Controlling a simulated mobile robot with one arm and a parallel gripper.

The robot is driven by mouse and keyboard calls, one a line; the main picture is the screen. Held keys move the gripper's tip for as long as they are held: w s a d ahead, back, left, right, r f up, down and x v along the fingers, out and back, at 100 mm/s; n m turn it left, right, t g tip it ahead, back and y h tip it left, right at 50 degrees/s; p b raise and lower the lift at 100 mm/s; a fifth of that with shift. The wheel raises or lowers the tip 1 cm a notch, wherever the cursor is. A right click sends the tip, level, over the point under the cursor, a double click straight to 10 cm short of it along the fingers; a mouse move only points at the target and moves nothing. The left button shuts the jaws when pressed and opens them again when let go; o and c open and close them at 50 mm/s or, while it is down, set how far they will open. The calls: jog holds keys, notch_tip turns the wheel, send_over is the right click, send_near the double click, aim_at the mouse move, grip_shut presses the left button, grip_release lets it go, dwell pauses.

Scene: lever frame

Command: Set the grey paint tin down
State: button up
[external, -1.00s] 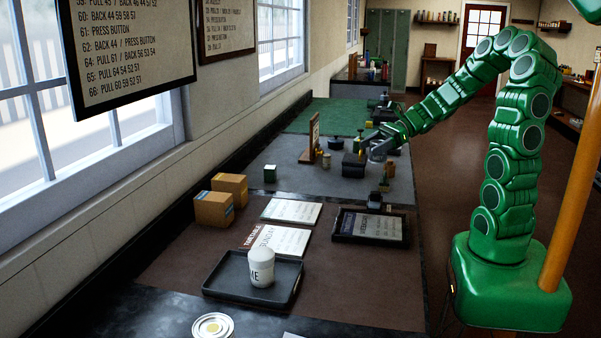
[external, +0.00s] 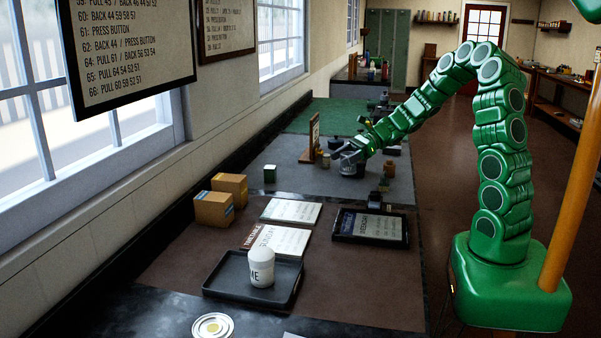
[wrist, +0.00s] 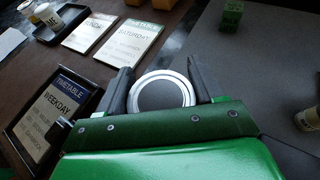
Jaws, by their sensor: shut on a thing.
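The grey paint tin (external: 349,168) is between the fingers of my gripper (external: 347,154) in the external view, low over the grey part of the bench. I cannot tell whether its base touches the surface. In the wrist view, the tin's round lid (wrist: 161,93), with a pale rim and dark centre, sits between the two dark fingers of my gripper (wrist: 161,76). The fingers are shut on its sides. The lower part of the tin is hidden in the wrist view.
A green cube (external: 270,174) is farther left. Bare grey surface (external: 310,184) lies in front.

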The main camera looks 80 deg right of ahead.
jog(key=shift+w+d+f, duration=0.3)
jog(key=shift+w+f, duration=0.35)
jog(key=shift+f, duration=0.2)
jog(key=shift+w+d+f, duration=0.3)
jog(key=shift+w+f, duration=0.35)
jog(key=shift+f, duration=0.15)
jog(key=shift+w+f, duration=0.1)
jog(key=shift+f, duration=1.55)
jog(key=shift+f, duration=0.15)
jog(key=o, duration=1.2)
